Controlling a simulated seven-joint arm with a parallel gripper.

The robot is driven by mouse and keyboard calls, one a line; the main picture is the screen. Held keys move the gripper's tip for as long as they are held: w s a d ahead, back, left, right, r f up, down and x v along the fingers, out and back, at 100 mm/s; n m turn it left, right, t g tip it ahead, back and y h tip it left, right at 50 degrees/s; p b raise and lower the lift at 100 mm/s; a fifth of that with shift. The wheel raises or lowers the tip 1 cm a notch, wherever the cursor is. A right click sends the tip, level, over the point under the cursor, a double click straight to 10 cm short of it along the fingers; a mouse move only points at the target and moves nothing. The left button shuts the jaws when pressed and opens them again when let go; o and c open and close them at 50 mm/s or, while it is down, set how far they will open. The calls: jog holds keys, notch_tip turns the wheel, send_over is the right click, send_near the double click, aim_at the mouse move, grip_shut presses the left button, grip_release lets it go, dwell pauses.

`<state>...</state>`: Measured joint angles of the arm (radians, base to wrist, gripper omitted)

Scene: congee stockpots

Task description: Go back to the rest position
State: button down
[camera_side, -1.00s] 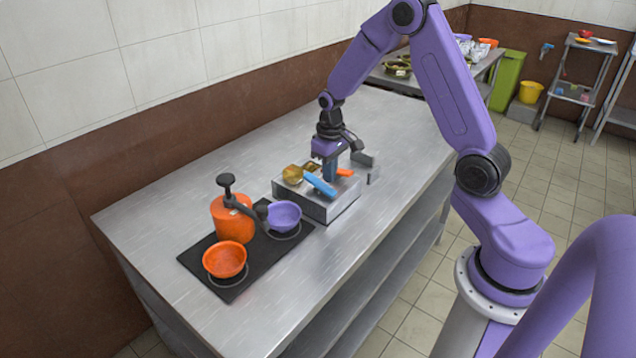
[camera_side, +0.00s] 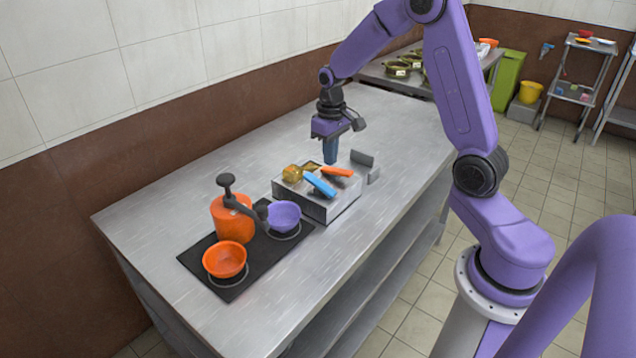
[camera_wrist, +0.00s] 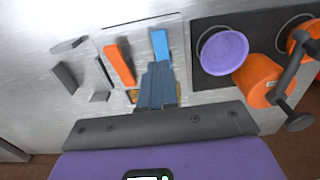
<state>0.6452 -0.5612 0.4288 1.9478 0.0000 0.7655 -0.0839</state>
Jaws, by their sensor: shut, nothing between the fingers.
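My gripper (camera_side: 330,152) is shut and empty. It hangs above the back edge of the metal box (camera_side: 325,208) on the steel table, apart from the things on it. In the wrist view my gripper (camera_wrist: 160,72) points down over the box, its blue-grey fingers together. On the box lie a blue-handled tool (camera_side: 320,184) and an orange-handled tool (camera_side: 338,172). Their handles also show in the wrist view, blue (camera_wrist: 159,42) and orange (camera_wrist: 119,62). A golden, rounded piece (camera_side: 292,173) sits at the box's left end.
A black mat (camera_side: 226,290) holds an orange pot (camera_side: 232,222) with a dark lever, a purple bowl (camera_side: 284,215) and an orange bowl (camera_side: 224,259). A grey block (camera_side: 362,158) stands right of the box. The table behind is clear.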

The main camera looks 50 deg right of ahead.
jog(key=s+a+r+n, duration=0.3)
jog(key=s+a, duration=0.3)
jog(key=a, duration=0.1)
jog(key=s+a+r+n, duration=0.2)
jog(key=s+a+n, duration=0.1)
jog(key=s+a, duration=0.3)
jog(key=s+a+r+n, duration=0.2)
jog(key=s+n, duration=0.4)
jog(key=s, duration=1.1)
jog(key=shift+s+a+n, duration=0.15)
jog(key=shift+a+n, duration=0.15)
jog(key=shift+a, duration=0.35)
